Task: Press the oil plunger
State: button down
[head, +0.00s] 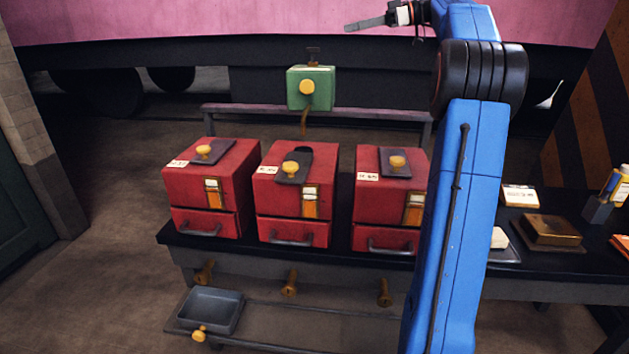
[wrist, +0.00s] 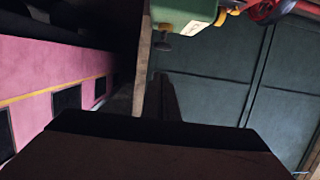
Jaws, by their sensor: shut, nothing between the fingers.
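A green box (head: 298,98) with a yellow round knob (head: 307,87) on its front stands behind the red boxes. A dark plunger-like stem with a flat cap (head: 313,55) rises from its top, and a brown spout (head: 304,122) hangs below it. My gripper (head: 352,25) is shut and empty, above and to the right of the stem in the head view, pointing left and apart from it. In the wrist view a green box (wrist: 184,14) shows at the top edge, partly cut off, with a small dark knob (wrist: 163,45) below it.
Three red boxes (head: 213,174) with yellow knobs and drawers stand on a dark bench (head: 520,265). A grey tray (head: 210,310) sits lower down. Behind is a pink vehicle (head: 200,18). A red wheel (wrist: 272,8) shows in the wrist view. My blue arm hides part of the bench.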

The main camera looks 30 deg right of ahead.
jog(key=shift+r, duration=0.1)
notch_tip(320, 180, up, 2)
jog(key=shift+s+r, duration=0.1)
jog(key=shift+r, duration=0.05)
dwell(0.4)
send_over(313, 50)
jog(key=d, duration=0.3)
notch_tip(313, 50, down, 2)
jog(key=f, duration=0.1)
jog(key=shift+d+f, duration=0.25)
jog(key=shift+f, duration=0.75)
jog(key=shift+a+f, duration=0.1)
jog(key=shift+f, duration=0.6)
